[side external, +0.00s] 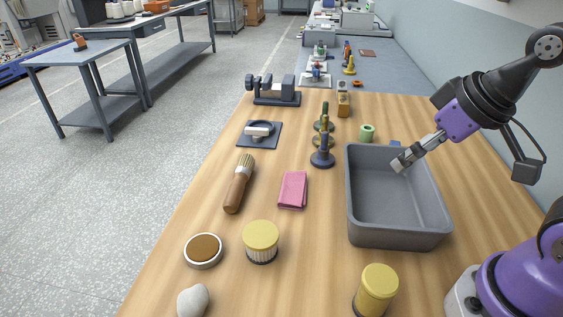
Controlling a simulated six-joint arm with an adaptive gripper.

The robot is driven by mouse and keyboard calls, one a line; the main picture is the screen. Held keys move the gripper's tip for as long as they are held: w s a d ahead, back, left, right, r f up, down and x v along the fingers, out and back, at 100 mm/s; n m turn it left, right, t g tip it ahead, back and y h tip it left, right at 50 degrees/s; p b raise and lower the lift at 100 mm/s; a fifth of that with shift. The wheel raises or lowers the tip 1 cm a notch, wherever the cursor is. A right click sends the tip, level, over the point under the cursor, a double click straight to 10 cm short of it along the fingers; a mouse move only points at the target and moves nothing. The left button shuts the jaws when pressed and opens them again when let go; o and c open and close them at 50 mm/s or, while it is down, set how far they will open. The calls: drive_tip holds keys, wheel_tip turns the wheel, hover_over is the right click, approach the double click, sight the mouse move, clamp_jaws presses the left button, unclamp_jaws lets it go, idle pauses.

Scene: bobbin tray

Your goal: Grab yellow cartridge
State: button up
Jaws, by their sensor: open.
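Two yellow-topped cylinders stand upright on the wooden table in the side view. One, with a yellow cap over a pale ribbed body and a dark base (261,241), is at the front middle. The other, a taller yellow cylinder (376,290), is at the front edge, right of it; its lower end is close to the picture's bottom. I cannot tell for sure which is the cartridge. My gripper (403,161) is open and empty over the far part of the grey tray, well behind both cylinders.
The grey tray (398,238) looks empty and has raised walls. A brown-lidded round tin (204,250), a brush (239,184), a pink cloth (293,189), a dark spindle stand (322,158), a green ring (367,132) and a clamp (273,92) lie around.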

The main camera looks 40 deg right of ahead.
drive_tip(key=m+g, duration=0.5)
hover_over(380, 278)
drive_tip(key=f, duration=0.4)
drive_tip(key=shift+w+d+f, duration=0.2)
drive_tip(key=shift+w+f, duration=0.15)
drive_tip(key=shift+m+g, duration=0.3)
drive_tip(key=shift+g, duration=0.1)
drive_tip(key=f, duration=0.4)
drive_tip(key=shift+s+a+f, duration=0.25)
drive_tip(key=shift+s, duration=0.1)
drive_tip(key=shift+s+d+f, duration=0.1)
drive_tip(key=shift+d+f, duration=0.05)
drive_tip(key=shift+f, duration=2.95)
drive_tip(key=c, duration=1.4)
